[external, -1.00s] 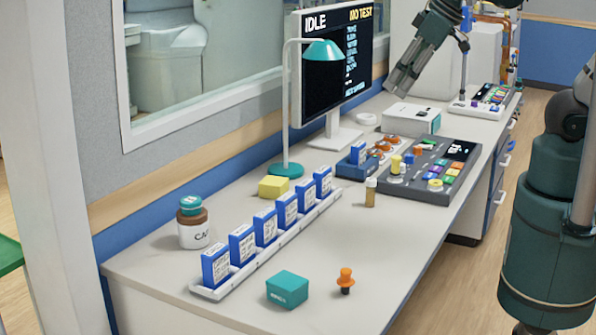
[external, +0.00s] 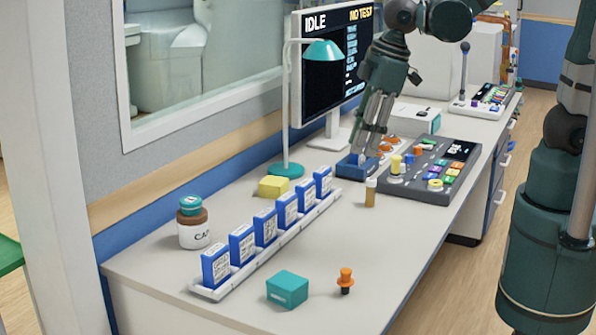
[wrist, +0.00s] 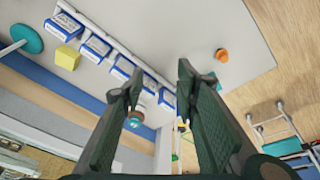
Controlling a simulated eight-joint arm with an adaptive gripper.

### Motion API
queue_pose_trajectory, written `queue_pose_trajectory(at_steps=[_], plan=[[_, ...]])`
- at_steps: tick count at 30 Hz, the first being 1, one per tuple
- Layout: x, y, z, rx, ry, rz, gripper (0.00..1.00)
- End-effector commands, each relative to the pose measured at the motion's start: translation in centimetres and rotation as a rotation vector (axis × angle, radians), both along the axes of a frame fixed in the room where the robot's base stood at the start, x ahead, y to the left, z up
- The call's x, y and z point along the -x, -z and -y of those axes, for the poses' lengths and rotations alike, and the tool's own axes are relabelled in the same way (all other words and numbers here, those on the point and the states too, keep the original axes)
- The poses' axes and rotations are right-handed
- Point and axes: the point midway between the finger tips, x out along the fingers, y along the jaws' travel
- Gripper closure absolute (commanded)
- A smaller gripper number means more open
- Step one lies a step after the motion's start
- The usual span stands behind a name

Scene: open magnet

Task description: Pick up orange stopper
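The orange stopper (external: 345,281) stands upright on the bare front part of the bench, right of a teal box (external: 287,289). In the wrist view the orange stopper (wrist: 222,55) lies to the right of my right finger, apart from it. My gripper (external: 364,156) hangs over the blue tray (external: 352,171) beside the control panel, well behind the stopper. In the wrist view my gripper (wrist: 161,74) has its fingers apart with nothing held between them.
A white rack (external: 265,257) of several blue boxes runs along the bench. A jar (external: 193,229), a yellow block (external: 273,187), a teal lamp (external: 322,50), a monitor (external: 333,70) and a small vial (external: 370,193) stand nearby.

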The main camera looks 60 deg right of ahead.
Motion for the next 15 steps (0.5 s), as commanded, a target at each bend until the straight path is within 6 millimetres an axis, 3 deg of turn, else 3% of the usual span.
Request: queue_pose_trajectory(at_steps=[15], plan=[[1.2,7.9,-9.2,0.085,-0.276,-0.101,0.69]])
